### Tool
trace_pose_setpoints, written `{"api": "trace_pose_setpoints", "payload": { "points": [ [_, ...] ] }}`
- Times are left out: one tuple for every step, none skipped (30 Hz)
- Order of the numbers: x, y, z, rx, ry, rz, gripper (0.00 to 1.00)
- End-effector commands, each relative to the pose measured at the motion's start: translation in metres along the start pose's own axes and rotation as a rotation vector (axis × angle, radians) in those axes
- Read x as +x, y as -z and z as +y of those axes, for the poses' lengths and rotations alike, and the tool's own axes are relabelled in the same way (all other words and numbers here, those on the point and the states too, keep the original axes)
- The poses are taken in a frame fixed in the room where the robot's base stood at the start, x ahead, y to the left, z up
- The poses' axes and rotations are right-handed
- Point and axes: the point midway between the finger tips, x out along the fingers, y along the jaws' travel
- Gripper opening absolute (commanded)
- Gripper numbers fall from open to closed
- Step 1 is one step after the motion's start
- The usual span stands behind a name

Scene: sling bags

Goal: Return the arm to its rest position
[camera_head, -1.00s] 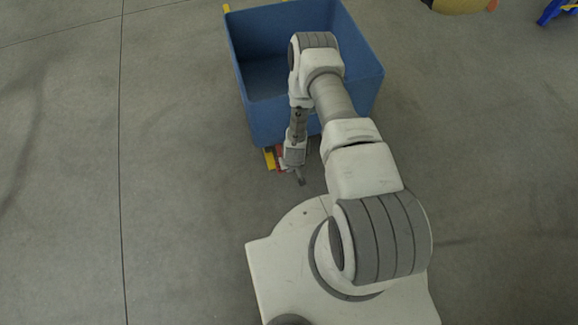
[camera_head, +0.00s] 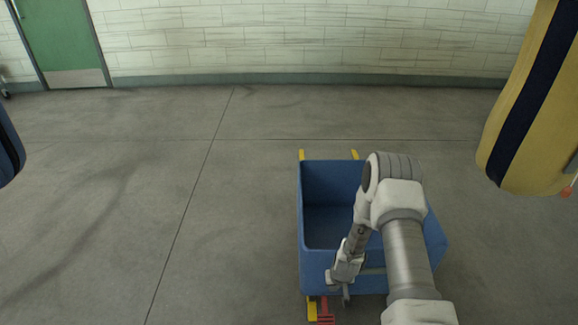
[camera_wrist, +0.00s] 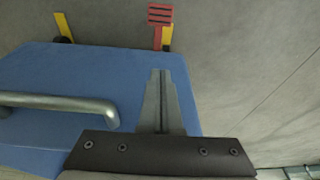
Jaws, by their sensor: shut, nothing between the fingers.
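My arm reaches in from the lower right of the head view, bent at the elbow over the blue bin. My gripper (camera_head: 346,294) hangs at the near side of the bin, in front of its wall. In the wrist view my gripper (camera_wrist: 161,74) has its fingers together with nothing between them. Behind the fingers are the blue bin wall and grey floor. I cannot tell whether the fingers touch the wall.
The open blue bin (camera_head: 306,275) looks empty where its inside shows. A metal handle (camera_wrist: 60,102) is on its wall. Yellow and red parts (camera_head: 318,310) stick out below. A yellow and black hanging bag (camera_head: 530,100) is at right, a dark blue one (camera_head: 8,150) at left. Floor to the left is clear.

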Motion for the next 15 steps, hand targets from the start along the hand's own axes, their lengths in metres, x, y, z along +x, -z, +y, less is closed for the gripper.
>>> {"api": "trace_pose_setpoints", "payload": {
  "points": [
    [-0.022,0.018,0.000,-0.004,0.001,0.015,0.00],
    [-0.033,0.025,0.000,-0.006,0.003,0.020,0.00],
    [-0.049,0.035,-0.001,-0.009,0.005,0.025,0.00],
    [-0.060,0.041,-0.001,-0.011,0.006,0.029,0.00],
    [-0.072,0.047,-0.002,-0.013,0.007,0.032,0.00],
    [-0.088,0.055,-0.003,-0.014,0.008,0.037,0.00],
    [-0.100,0.061,-0.003,-0.015,0.009,0.042,0.00],
    [-0.113,0.066,-0.004,-0.016,0.010,0.045,0.00],
    [-0.129,0.072,-0.005,-0.019,0.011,0.051,0.00],
    [-0.141,0.076,-0.005,-0.021,0.011,0.055,0.00],
    [-0.153,0.080,-0.006,-0.022,0.012,0.058,0.00],
    [-0.170,0.084,-0.007,-0.024,0.012,0.063,0.00],
    [-0.182,0.087,-0.008,-0.025,0.013,0.067,0.00],
    [-0.194,0.090,-0.008,-0.026,0.013,0.071,0.00],
    [-0.210,0.093,-0.009,-0.028,0.012,0.076,0.00]
  ]
}}
